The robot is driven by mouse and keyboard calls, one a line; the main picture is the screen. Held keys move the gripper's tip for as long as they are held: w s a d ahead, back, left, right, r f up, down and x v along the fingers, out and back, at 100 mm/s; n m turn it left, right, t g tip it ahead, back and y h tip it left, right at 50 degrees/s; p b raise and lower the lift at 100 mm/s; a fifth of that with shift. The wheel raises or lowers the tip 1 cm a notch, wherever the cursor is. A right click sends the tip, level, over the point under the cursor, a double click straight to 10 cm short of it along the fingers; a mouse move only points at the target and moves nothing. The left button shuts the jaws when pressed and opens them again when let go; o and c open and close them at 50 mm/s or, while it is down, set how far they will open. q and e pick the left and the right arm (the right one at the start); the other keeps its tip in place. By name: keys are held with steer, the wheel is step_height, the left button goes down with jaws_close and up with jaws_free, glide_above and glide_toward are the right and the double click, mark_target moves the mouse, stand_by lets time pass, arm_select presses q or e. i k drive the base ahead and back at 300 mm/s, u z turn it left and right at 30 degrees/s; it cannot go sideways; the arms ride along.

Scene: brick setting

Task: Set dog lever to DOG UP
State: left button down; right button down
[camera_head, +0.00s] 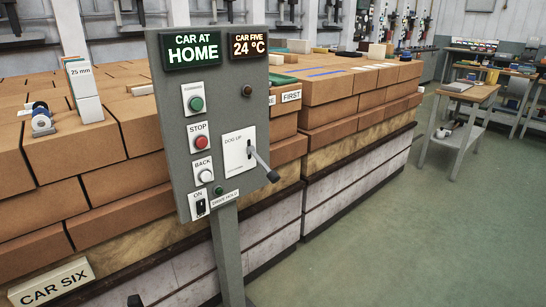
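The dog lever (262,163) is a grey rod with a black knob (273,176). It comes out of a dark slot in a white plate (233,158) on the grey control panel (171,135). The lever points out and slopes down to the right, its knob below the slot. "DOG UP" is printed at the top of the plate; the smaller print near its bottom is too small to read. Neither of my grippers shows in the head view.
The panel also carries a green button (196,104), a red STOP button (202,142), a BACK button (205,176) and an ON switch (200,207). Stacked brick blocks (120,190) stand close behind it. Green floor (400,240) is open at the right, before a small table (467,93).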

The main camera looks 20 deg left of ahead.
mark_target(273, 176)
steer(key=u, duration=0.1)
steer(key=i, duration=1)
steer(key=u, duration=0.1)
